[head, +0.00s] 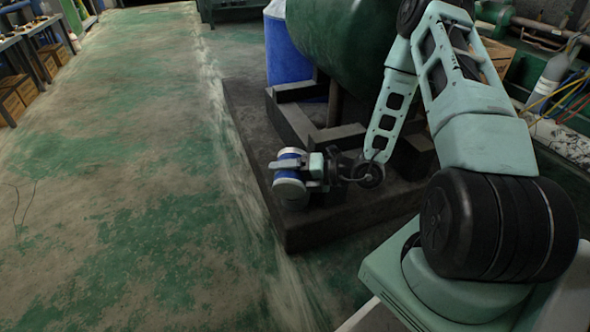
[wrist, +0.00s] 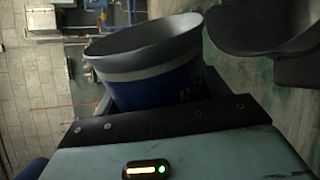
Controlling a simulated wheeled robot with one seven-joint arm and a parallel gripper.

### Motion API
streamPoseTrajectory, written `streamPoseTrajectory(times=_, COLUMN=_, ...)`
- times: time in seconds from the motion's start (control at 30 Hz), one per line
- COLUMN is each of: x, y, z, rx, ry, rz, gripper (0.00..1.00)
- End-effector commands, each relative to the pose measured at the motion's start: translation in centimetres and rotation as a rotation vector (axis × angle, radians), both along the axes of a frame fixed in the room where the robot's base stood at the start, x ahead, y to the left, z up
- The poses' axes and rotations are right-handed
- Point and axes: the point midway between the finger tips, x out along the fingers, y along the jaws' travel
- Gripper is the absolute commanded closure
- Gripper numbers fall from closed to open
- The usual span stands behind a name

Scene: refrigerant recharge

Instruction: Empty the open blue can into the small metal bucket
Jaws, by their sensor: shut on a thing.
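My gripper (head: 318,172) is shut on the blue can (head: 288,155) and holds it by its side, over the dark plinth near its left edge. In the wrist view the blue can (wrist: 165,75) has a pale grey rim band and an open mouth at its upper end. The can's contents are hidden. A pale grey round shape (head: 290,190) shows directly under the blue part in the head view. I cannot tell whether it is the can's end or the small metal bucket.
The low dark plinth (head: 305,232) carries dark beams and a big green tank (head: 335,45). A blue drum (head: 288,60) stands behind. Green-stained floor (head: 120,200) lies open to the left. Benches with wooden boxes (head: 12,100) stand far left. Hoses and a grey cylinder (head: 553,78) are at right.

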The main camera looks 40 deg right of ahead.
Motion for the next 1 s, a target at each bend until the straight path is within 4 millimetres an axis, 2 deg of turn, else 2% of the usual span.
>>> streamPoseTrajectory(times=1.0, x=0.8, y=-0.5, z=1.9, rx=0.074, ry=0.078, rz=0.000, gripper=0.59)
